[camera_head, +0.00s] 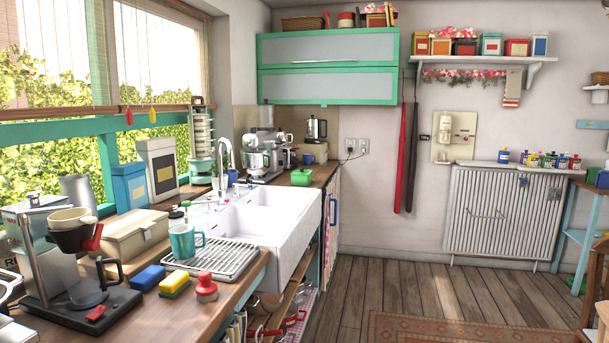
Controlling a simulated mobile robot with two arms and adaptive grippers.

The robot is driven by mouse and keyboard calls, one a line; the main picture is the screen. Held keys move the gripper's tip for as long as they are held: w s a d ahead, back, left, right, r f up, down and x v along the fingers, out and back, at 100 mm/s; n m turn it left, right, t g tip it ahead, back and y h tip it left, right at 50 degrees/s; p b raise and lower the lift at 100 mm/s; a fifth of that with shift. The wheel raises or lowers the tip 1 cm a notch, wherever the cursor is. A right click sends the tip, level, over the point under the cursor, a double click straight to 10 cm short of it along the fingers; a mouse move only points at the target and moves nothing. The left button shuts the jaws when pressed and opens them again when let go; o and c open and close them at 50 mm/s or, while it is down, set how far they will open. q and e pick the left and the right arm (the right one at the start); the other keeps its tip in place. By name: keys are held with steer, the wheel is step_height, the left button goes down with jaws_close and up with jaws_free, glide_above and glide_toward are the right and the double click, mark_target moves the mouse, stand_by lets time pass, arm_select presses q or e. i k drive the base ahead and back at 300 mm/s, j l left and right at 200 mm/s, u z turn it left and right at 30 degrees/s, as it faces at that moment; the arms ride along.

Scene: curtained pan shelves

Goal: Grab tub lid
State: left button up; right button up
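I cannot make out a tub lid for certain. A small green block-like object (302,177) sits on the counter beyond the sink; it may be a lidded tub, but it is too small to tell. A tan box with a flat lid (128,232) stands on the near counter by the window. A blue canister with a lid (129,187) and a white-and-black box (160,170) stand behind it. Neither of my grippers can be made out in this view.
The near counter holds a coffee maker (70,255), a teal mug (186,241), sponges (174,283) and a drying rack (213,259) beside the white sink (290,240). A radiator (505,212) is on the far wall. The wooden floor (400,285) is open.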

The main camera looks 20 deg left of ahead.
mark_target(301, 171)
steer(key=i, duration=2.65)
